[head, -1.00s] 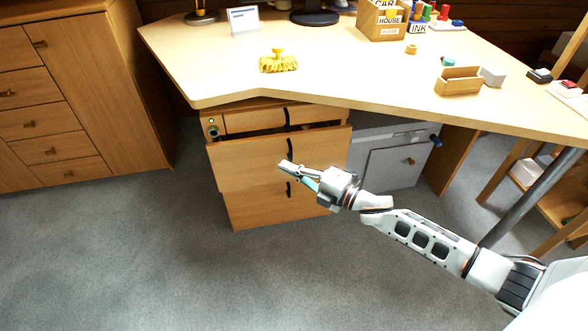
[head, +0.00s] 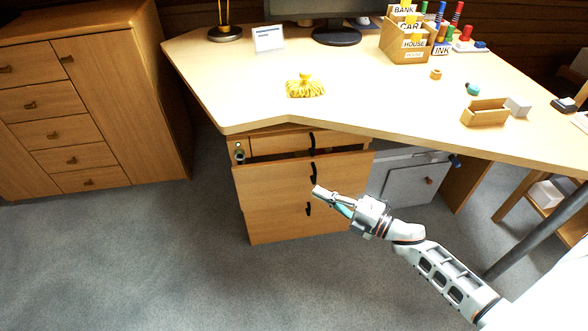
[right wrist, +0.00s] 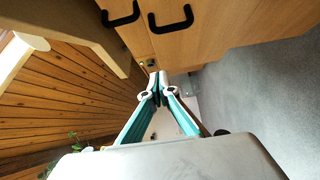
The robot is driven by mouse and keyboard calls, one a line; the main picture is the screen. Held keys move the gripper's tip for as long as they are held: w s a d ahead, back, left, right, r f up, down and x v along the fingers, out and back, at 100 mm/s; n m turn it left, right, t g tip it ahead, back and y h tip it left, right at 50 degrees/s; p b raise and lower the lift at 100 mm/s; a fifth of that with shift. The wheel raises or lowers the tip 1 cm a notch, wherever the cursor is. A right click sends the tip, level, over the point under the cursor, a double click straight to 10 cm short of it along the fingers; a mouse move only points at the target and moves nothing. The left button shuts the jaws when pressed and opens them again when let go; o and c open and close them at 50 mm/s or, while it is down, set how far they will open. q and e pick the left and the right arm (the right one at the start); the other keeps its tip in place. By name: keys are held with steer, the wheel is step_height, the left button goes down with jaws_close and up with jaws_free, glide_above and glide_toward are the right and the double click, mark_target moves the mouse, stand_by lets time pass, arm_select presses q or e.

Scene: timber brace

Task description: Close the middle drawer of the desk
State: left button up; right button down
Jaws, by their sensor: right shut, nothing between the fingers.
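The desk's wooden drawer unit (head: 247,222) stands under the desktop. Its middle drawer (head: 270,182) is pulled out, with a dark gap above its front edge; a black handle (head: 313,172) is on its front. The top drawer (head: 275,143) sits further back, and the bottom drawer (head: 275,222) is below. My right gripper (head: 317,191) is shut and empty, in front of the middle drawer's lower part in the head view; I cannot tell whether it touches. The right wrist view shows its closed fingertips (right wrist: 158,86) near wooden fronts with black handles (right wrist: 170,20). My left gripper is out of view.
The desktop (head: 380,100) overhangs the drawer unit. A yellow brush-like item (head: 305,86), a wooden letter box (head: 408,45) and a small tray (head: 485,113) stand on it. A grey cabinet (head: 408,184) is right of the unit. Grey floor (head: 150,260) in front is clear.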

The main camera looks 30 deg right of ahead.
steer(key=x, duration=0.3)
steer(key=w+d+b+x, duration=0.1)
steer(key=x, duration=0.3)
steer(key=d+x, duration=0.1)
steer(key=x, duration=0.2)
steer(key=shift+w+f+b, duration=0.2)
steer(key=shift+w+b, duration=0.15)
steer(key=shift+w, duration=0.1)
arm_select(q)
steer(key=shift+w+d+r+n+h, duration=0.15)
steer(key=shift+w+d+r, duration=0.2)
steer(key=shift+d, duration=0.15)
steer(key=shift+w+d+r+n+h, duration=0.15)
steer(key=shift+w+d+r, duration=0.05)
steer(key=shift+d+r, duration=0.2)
arm_select(e)
steer(key=shift+w+r, duration=0.15)
steer(key=shift+w, duration=0.05)
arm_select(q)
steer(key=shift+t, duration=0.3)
